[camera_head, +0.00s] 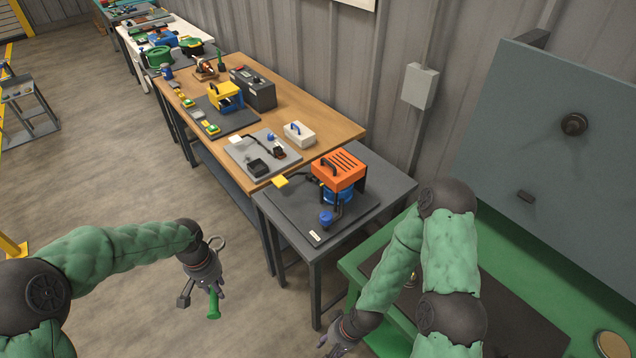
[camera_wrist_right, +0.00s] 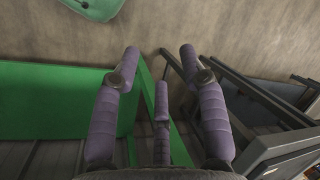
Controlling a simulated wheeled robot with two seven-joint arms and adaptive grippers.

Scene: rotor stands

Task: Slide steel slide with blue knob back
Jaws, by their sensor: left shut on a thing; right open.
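A blue knob (camera_head: 326,218) stands on a dark board on the grey table, in front of an orange-topped unit (camera_head: 338,170). Another small blue part (camera_head: 270,138) shows on a grey board on the wooden bench. I cannot make out a steel slide at either one. My left gripper (camera_head: 214,289) is shut on a green handle-like thing (camera_head: 213,305), over open floor left of the grey table. My right gripper (camera_head: 332,343) is low, at the green table's near edge, well apart from both blue parts. The right wrist view shows its fingers (camera_wrist_right: 160,68) spread and empty.
The grey table (camera_head: 385,181) adjoins the wooden bench (camera_head: 335,126), which carries a yellow unit (camera_head: 225,97) and a dark box (camera_head: 254,90). A green table (camera_head: 358,272) stands at right below a grey-green panel (camera_head: 570,180).

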